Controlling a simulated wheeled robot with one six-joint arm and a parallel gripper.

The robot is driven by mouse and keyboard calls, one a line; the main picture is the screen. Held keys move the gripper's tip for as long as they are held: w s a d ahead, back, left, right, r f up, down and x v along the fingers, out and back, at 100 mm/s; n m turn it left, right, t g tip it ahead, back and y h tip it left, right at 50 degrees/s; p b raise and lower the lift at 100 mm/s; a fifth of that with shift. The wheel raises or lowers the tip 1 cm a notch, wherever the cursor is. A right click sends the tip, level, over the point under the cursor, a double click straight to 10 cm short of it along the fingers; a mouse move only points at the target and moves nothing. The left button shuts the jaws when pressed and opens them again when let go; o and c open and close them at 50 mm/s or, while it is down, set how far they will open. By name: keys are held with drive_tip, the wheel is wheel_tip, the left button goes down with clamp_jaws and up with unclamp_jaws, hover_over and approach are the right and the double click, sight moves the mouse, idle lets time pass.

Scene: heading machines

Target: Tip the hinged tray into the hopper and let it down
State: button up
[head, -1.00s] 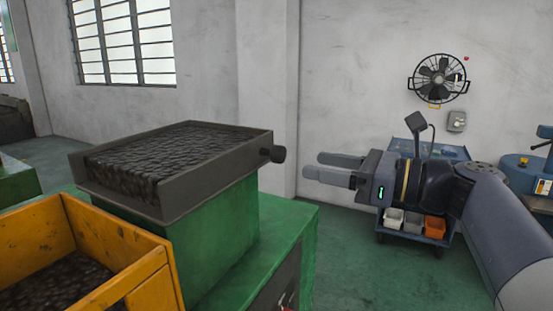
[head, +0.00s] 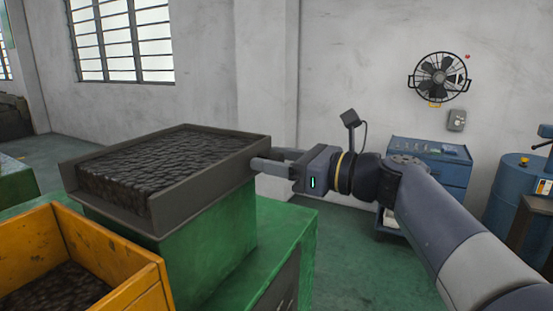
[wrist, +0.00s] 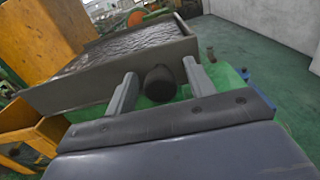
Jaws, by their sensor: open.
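The grey hinged tray (head: 200,188) is full of dark small parts and sits on a green machine housing. It looks level. The yellow hopper (head: 120,283) stands at the lower left, below the tray's near left end, with dark parts inside. A dark round knob (wrist: 160,83) sticks out from the tray's side; the fingers hide it in the head view. My gripper (head: 270,160) is open at the tray's right end. In the wrist view its two fingers (wrist: 160,88) stand on either side of the knob, with visible gaps.
The green machine (head: 285,235) continues below and right of the tray. A blue cabinet (head: 440,170) and a blue drum (head: 512,195) stand by the wall at right. A fan (head: 440,78) hangs on the wall. Green floor lies open between.

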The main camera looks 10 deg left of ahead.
clamp_jaws()
idle(0.3)
drive_tip(key=shift+r, duration=0.1)
drive_tip(key=shift+s+r+n+p, duration=0.1)
drive_tip(key=shift+r+n+p, duration=0.25)
drive_tip(key=shift+r, duration=0.25)
drive_tip(key=s+a+r+n+p, duration=0.1)
drive_tip(key=s+r+n+p, duration=0.1)
drive_tip(key=s+r+n, duration=0.2)
drive_tip(key=s+a+r+n+p, duration=0.2)
drive_tip(key=s+r+n, duration=0.3)
drive_tip(key=r, duration=0.5)
drive_tip(key=shift+s+a+r, duration=0.15)
drive_tip(key=shift+s+r, duration=0.1)
drive_tip(key=shift+r, duration=0.15)
unclamp_jaws()
drive_tip(key=shift+f, duration=0.1)
